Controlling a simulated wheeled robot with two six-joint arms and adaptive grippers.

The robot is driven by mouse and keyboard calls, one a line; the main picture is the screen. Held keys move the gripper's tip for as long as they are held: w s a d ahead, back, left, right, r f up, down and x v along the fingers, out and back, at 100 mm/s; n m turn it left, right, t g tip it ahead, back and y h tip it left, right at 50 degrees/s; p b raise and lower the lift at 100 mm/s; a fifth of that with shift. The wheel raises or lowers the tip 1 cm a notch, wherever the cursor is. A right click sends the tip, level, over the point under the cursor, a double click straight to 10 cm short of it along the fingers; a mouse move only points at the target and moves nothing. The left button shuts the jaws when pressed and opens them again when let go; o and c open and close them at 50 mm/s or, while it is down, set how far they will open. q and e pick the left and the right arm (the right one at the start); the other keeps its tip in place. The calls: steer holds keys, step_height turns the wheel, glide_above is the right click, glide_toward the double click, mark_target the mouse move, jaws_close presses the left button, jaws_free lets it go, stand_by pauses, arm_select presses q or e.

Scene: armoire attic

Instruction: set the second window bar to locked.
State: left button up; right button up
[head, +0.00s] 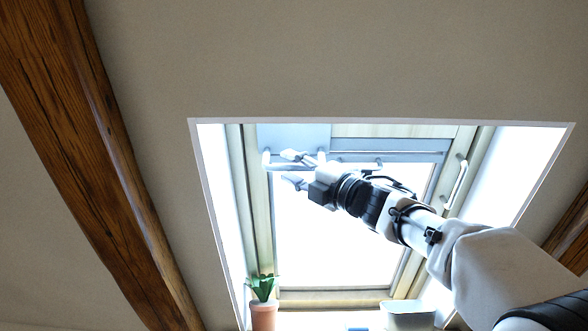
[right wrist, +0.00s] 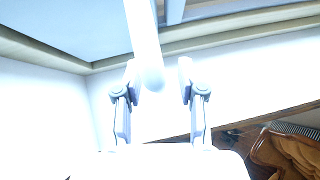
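A pale window bar (head: 277,167) lies near the upper left of the skylight frame, partly hidden by my right gripper. Another pale bar (head: 455,184) is mounted at a slant on the right side of the frame. I cannot tell which is the second. My right gripper (head: 289,168) is open at the upper left bar, one finger above it and one below. In the right wrist view, the white bar (right wrist: 145,45) reaches down between the spread fingers of the gripper (right wrist: 157,75), nearer the left finger. My left gripper is not in view.
The skylight (head: 340,235) is set in a sloping ceiling (head: 330,65). A potted plant (head: 263,305) stands at its lower left and a pale box (head: 408,316) at its lower right. A wooden beam (head: 85,130) crosses the left side.

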steer(key=shift+s, duration=0.1)
steer(key=v, duration=1.2)
